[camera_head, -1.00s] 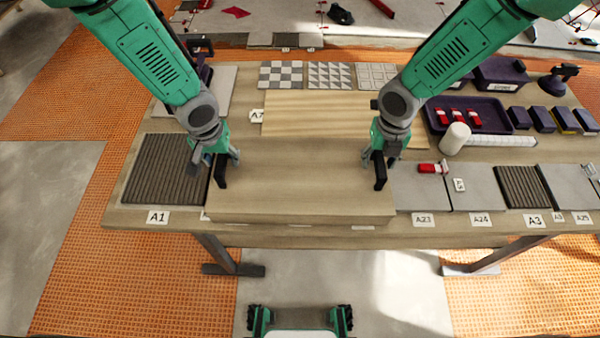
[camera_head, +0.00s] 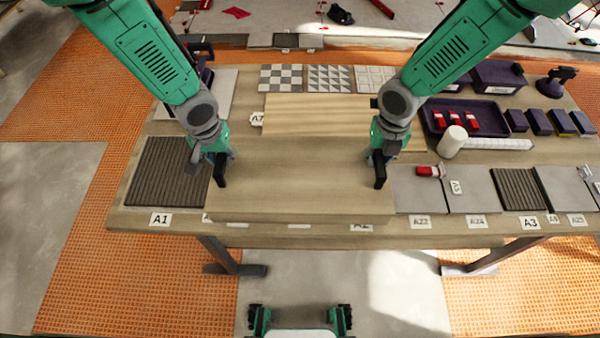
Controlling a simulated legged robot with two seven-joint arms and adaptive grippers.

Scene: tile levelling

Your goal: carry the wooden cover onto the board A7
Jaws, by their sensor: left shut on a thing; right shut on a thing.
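The wooden cover (camera_head: 300,190) is a wide, flat wooden panel at the front middle of the bench. My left gripper (camera_head: 220,172) is shut on a black handle near its left edge, and my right gripper (camera_head: 380,172) on one near its right edge. The cover looks level and slightly above the bench top; the exact gap cannot be told. The board A7 (camera_head: 315,112) is a pale striped wooden board behind the cover, with its A7 label (camera_head: 257,119) at its left. My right arm hides part of its right side.
A ribbed tile A1 (camera_head: 168,172) lies left of the cover. Grey tiles (camera_head: 415,195) and a ribbed tile A3 (camera_head: 518,190) lie to the right. Patterned tiles (camera_head: 328,78) lie behind the board. A white roll (camera_head: 452,141) and dark tray (camera_head: 490,131) stand at right.

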